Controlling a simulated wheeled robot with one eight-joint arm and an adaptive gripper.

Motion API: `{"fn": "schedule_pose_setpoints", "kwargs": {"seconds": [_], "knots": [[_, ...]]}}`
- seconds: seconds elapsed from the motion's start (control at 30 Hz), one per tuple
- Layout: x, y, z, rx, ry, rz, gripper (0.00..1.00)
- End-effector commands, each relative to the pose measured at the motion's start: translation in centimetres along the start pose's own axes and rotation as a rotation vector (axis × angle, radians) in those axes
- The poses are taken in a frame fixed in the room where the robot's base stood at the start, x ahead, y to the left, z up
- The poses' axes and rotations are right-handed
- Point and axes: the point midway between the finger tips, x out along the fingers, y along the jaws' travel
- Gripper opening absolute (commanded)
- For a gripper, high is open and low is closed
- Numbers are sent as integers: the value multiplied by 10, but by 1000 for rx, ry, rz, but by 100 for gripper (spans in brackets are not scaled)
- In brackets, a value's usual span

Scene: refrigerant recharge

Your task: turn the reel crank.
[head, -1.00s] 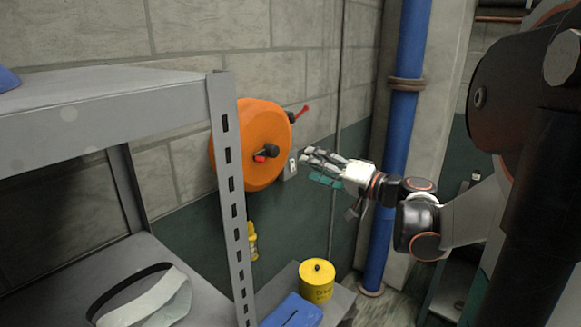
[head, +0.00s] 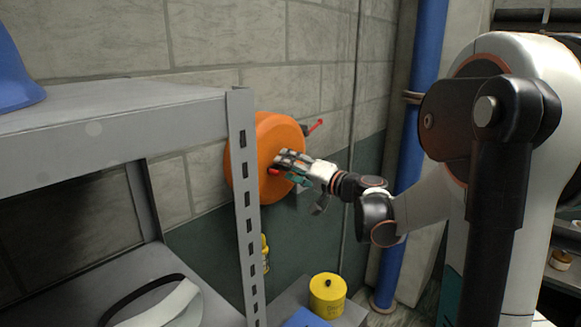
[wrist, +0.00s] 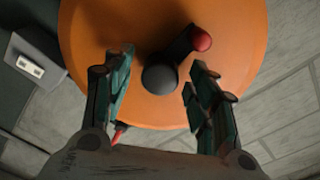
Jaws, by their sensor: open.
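The orange reel (head: 262,150) is mounted on the block wall behind the shelf post, and its round face fills much of the wrist view (wrist: 95,25). Its crank has a dark round hub (wrist: 159,79) and a short dark arm ending in a red knob (wrist: 201,39). In the head view the red knob (head: 274,171) shows just below my fingers. My gripper (head: 284,163) is at the reel's face. In the wrist view its open fingers (wrist: 157,80) stand on either side of the hub, apart from it. The red knob lies beyond the right fingertip.
A grey metal shelf (head: 110,118) stands close on the left, its post (head: 243,200) partly in front of the reel. A blue pipe (head: 411,140) runs down the wall at right. A yellow canister (head: 327,295) stands below. A wall socket (wrist: 30,67) is beside the reel.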

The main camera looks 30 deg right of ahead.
Motion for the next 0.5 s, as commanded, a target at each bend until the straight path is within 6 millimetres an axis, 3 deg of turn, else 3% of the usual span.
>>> {"fn": "schedule_pose_setpoints", "kwargs": {"seconds": [0.3, 0.5], "knots": [[2, 0, 0, 0, 0, 0, 53], [2, 0, 0, 0, -1, 0, 8]]}}
